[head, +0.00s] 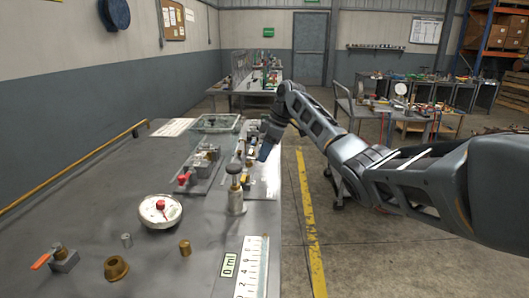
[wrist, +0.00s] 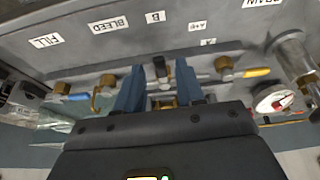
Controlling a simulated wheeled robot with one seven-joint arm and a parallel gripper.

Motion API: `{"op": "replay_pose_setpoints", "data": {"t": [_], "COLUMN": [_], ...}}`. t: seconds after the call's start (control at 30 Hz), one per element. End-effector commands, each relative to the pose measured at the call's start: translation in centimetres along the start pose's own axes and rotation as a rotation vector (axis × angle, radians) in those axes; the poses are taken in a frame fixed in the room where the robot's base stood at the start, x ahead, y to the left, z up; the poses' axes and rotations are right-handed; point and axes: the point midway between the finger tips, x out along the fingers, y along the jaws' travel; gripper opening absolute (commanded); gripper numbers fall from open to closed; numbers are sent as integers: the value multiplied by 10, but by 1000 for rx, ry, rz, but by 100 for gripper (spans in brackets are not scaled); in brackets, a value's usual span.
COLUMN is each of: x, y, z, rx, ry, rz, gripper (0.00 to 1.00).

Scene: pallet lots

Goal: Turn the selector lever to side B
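My gripper (wrist: 160,80) is open in the wrist view, its two blue fingers apart. Between them is a small dark and brass part (wrist: 161,97), possibly the selector lever; its shape is largely hidden by the gripper, and I cannot tell whether the fingers touch it. The panel label B (wrist: 155,17) is just beyond the fingers. In the head view my gripper (head: 264,152) points down over the right side of the bench, above a fitting block; the lever is not clear there.
The wrist view shows BLEED (wrist: 108,25), FILL (wrist: 46,40) and DRAIN (wrist: 262,3) labels, a yellow handle (wrist: 256,72) and a gauge (wrist: 272,101) near the fingers. On the bench (head: 110,200) stand an upright valve (head: 236,190) and a dial gauge (head: 160,211).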

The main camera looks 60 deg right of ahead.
Motion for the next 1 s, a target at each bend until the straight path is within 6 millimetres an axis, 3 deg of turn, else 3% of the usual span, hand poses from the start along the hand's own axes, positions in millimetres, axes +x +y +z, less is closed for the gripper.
{"op": "replay_pose_setpoints", "data": {"t": [0.33, 0.7, 1.0], "x": [-6, -62, -78], "y": [0, 0, 0], "z": [0, 0, 0], "rx": [0, 1, 1], "ry": [1, 1, 0], "rz": [1, 2, 0], "gripper": [40, 40, 40]}}
